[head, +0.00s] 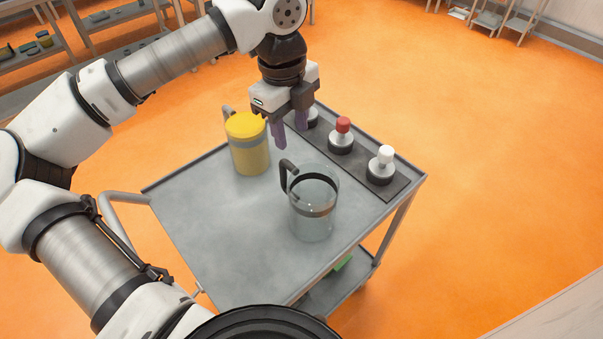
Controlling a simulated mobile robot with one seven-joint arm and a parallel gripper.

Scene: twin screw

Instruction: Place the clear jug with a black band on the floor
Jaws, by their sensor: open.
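The clear jug with a black band (316,192) stands upright on the grey cart top (205,225), near its front right part. Its black handle points to the left and back. My gripper (290,136) is open and empty, with its purple fingers pointing down. In the picture it is above and behind the jug, apart from it, and beside the yellow jug. The orange floor (480,190) surrounds the cart.
A dark strip with several knobs, one a red-topped knob (341,135), runs along the cart's right edge. A green thing (343,262) lies on the lower shelf. The floor to the right is clear.

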